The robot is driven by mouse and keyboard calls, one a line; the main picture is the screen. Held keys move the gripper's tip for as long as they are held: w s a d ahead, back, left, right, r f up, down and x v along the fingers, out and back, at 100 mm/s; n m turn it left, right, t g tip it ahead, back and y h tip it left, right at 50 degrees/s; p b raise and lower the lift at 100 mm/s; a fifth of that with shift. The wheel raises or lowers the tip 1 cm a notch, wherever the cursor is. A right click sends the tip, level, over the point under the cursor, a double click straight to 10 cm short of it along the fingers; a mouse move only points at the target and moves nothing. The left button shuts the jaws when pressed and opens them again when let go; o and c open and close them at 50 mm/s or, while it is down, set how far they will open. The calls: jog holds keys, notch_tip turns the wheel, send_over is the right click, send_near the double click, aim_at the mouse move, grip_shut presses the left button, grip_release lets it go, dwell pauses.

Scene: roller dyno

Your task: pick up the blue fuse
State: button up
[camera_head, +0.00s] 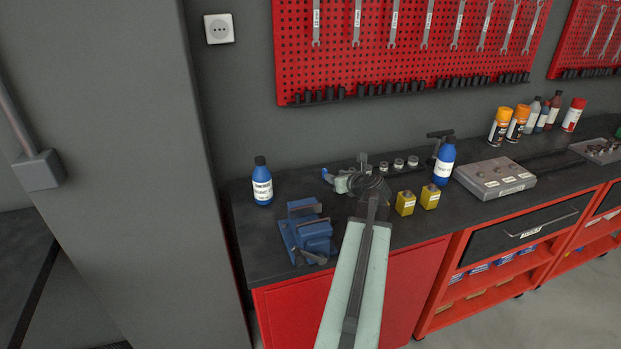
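A small bright blue piece (327,175), which may be the blue fuse, shows on the black workbench (262,232) just left of my gripper. It is too small to make out its shape. My gripper (349,178) is at the far end of my arm, low over the bench's middle. Its dark wrist and pale parts overlap, so I cannot tell how far apart the fingers are or whether they touch the blue piece.
A blue vise (312,238) and a blue bottle (262,184) stand left. Two yellow boxes (405,203) and another blue bottle (444,163) stand right of my gripper. A grey box (495,178) and spray cans (500,127) are farther right. A pegboard (400,55) hangs behind.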

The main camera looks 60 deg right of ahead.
jog(key=shift+d, duration=0.15)
jog(key=b+x, duration=0.3)
jog(key=x, duration=0.5)
jog(key=shift+f, duration=0.2)
jog(key=shift+a+r, duration=0.1)
jog(key=shift+a, duration=0.15)
jog(key=shift+c, duration=0.9)
grip_shut()
